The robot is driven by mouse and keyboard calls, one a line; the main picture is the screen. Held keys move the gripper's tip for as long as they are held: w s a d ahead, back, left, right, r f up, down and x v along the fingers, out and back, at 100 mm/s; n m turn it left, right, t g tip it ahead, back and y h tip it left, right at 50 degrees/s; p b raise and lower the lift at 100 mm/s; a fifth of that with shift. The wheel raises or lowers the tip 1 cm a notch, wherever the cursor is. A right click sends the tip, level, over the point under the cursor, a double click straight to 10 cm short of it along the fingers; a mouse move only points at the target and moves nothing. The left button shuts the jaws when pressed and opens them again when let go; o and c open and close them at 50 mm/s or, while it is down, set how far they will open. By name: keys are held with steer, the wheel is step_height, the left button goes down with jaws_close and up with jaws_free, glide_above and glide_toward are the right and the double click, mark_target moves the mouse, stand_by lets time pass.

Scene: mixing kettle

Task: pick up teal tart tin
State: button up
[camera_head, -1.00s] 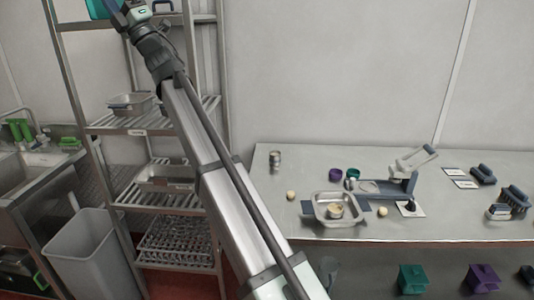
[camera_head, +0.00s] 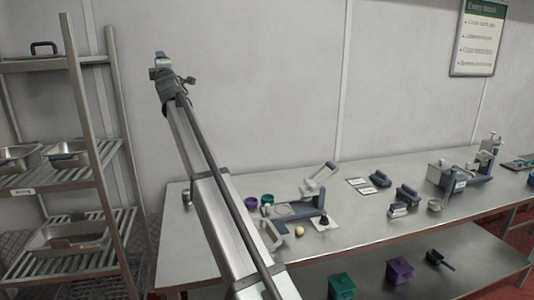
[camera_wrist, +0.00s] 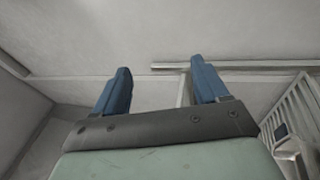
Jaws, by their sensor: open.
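A small teal-green round tin (camera_head: 267,199), which looks like the teal tart tin, is on the steel table, just right of a purple round tin (camera_head: 251,203). Its details are too small to make out. My gripper (camera_head: 160,58) is raised high against the wall, far above and left of the tin. In the wrist view my gripper (camera_wrist: 163,85) shows two blue fingers spread apart with nothing between them. That view faces wall and ceiling, and no tin is in it.
The steel table (camera_head: 380,225) also holds a blue-grey device (camera_head: 300,208), dark blue blocks (camera_head: 380,179) and white cards. Teal (camera_head: 342,286) and purple (camera_head: 400,270) bins are beneath it. A metal rack (camera_head: 90,155) with steel pans stands left. My arm hides part of the table.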

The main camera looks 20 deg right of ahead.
steer(key=w+d+f+m+g+h, duration=0.2)
steer(key=w+d+f+g+h, duration=0.4)
steer(key=d+f, duration=0.7)
steer(key=g+y, duration=0.2)
steer(key=g, duration=1.3)
glide_above(268, 195)
steer(key=s, duration=0.2)
steer(key=shift+n, duration=0.4)
steer(key=f, duration=3.8)
steer(key=shift+s+a, duration=0.1)
steer(key=shift+a, duration=0.1)
steer(key=shift+s+a+f, duration=0.1)
steer(key=shift+f, duration=1.25)
steer(key=shift+s+a+f, duration=0.1)
steer(key=shift+f, duration=1.2)
steer(key=shift+c, duration=0.2)
steer(key=c, duration=0.8)
